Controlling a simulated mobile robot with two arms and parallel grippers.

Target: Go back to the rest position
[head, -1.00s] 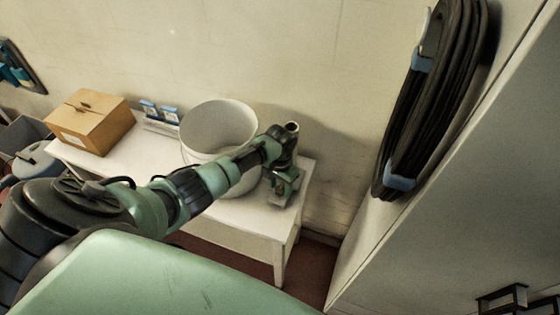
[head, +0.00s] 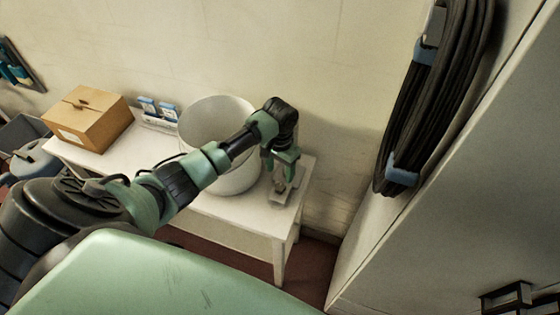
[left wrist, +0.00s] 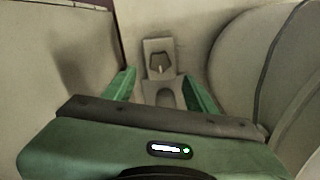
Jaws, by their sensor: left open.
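My left gripper (head: 282,178) points down over the right end of the white table (head: 235,212), just right of the big white bucket (head: 218,125). In the left wrist view its two green fingers (left wrist: 160,86) are apart, with nothing held between them. A small grey fixture with a dark piece on it (left wrist: 159,62) stands on the table beyond the fingertips. I cannot tell the exact gap between them. The bucket's side fills the right of the left wrist view (left wrist: 285,65). My right gripper is not in view.
A cardboard box (head: 90,120) and a small rack with blue-and-white packets (head: 158,112) are on the table's left part. A black cable coil (head: 430,110) hangs on the pale cabinet (head: 450,215) at right. The wall is close behind the table.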

